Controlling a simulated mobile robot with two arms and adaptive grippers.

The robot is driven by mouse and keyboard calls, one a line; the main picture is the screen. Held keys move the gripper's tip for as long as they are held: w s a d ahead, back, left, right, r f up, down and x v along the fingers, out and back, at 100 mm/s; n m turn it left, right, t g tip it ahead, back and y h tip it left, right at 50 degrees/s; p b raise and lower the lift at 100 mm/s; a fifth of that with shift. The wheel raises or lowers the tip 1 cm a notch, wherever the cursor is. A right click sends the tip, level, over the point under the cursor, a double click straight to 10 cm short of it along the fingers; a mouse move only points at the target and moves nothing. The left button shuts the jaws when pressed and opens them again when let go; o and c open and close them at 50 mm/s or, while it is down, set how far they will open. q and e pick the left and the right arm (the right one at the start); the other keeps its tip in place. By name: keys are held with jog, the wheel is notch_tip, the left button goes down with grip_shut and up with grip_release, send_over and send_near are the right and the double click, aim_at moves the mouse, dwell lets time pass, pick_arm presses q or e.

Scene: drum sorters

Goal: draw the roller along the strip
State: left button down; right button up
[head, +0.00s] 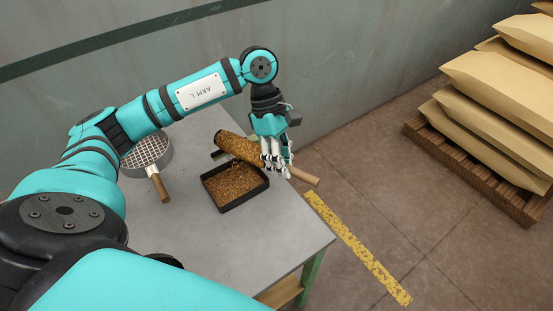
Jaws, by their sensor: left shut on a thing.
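The roller is a speckled brown cylinder (238,147) with a plain wooden handle (305,177) sticking out to the right. It is tilted, and its lower edge overlaps the far side of a black tray in the picture. My left gripper (277,163) comes down from above and is shut on the roller near where the cylinder meets the handle. Its fingers hide that part. A small dark and green piece (218,155) shows beside the roller's left end; I cannot tell whether it is the strip. Whether the roller touches anything below is unclear. My right gripper is out of view.
The black tray (231,205) holds brown granules on a grey table (285,230). A round sieve (148,152) with a wooden handle lies at the left. The table's near right is clear. Sacks on a pallet (480,177) stand at the right, and a wall is behind.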

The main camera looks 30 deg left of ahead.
pick_arm(q)
jog(key=shift+r, duration=0.1)
jog(key=shift+r+p, duration=1.85)
jog(key=shift+r, duration=1.65)
jog(key=shift+f, duration=0.1)
